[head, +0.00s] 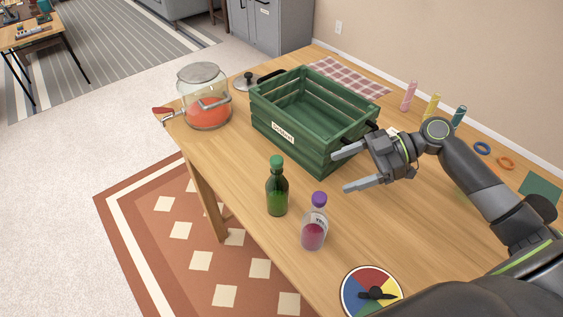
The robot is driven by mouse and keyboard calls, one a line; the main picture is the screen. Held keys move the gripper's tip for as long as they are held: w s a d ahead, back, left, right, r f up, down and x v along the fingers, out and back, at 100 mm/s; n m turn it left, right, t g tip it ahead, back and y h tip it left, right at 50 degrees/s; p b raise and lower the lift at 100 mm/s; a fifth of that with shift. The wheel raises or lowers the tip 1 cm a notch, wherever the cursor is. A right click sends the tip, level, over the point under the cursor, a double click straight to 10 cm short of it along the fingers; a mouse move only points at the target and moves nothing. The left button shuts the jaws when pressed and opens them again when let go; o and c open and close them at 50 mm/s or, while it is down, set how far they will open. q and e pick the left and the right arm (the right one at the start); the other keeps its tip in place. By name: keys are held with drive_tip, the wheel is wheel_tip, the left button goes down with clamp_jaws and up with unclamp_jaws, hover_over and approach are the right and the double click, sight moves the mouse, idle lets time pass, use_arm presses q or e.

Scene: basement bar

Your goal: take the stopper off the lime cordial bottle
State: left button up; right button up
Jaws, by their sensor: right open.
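A green bottle (277,200) with a green stopper (276,161) in its mouth stands upright near the table's front edge; I take it for the lime cordial, though no label on it is readable. My right gripper (341,171) is open and empty, to the right of the green bottle, beside the crate's near right corner. It is apart from the bottle and its stopper. My left gripper is out of view.
A clear bottle (313,236) with a purple stopper stands close right of the green one. A green crate (284,132) stands behind, a glass jar (204,97) at the left. A coloured disc (356,281) lies at the front. Bare wood (237,160) lies left of the bottles.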

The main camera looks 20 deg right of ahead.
drive_tip(key=p, duration=0.2)
approach(277, 192)
drive_tip(key=w+a+f, duration=0.2)
drive_tip(key=f, duration=0.1)
drive_tip(key=w+a+f, duration=0.1)
drive_tip(key=f, duration=0.1)
drive_tip(key=shift+w+a+f, duration=0.1)
drive_tip(key=shift+a, duration=0.2)
drive_tip(key=shift+w+a+f, duration=0.1)
drive_tip(key=shift+a+f, duration=0.05)
drive_tip(key=shift+a, duration=0.35)
drive_tip(key=shift+p+x, duration=0.65)
drive_tip(key=shift+x, duration=1.45)
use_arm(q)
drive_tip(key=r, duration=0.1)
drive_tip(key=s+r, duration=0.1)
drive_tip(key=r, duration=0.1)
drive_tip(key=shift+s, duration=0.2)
use_arm(e)
drive_tip(key=shift+c, duration=0.3)
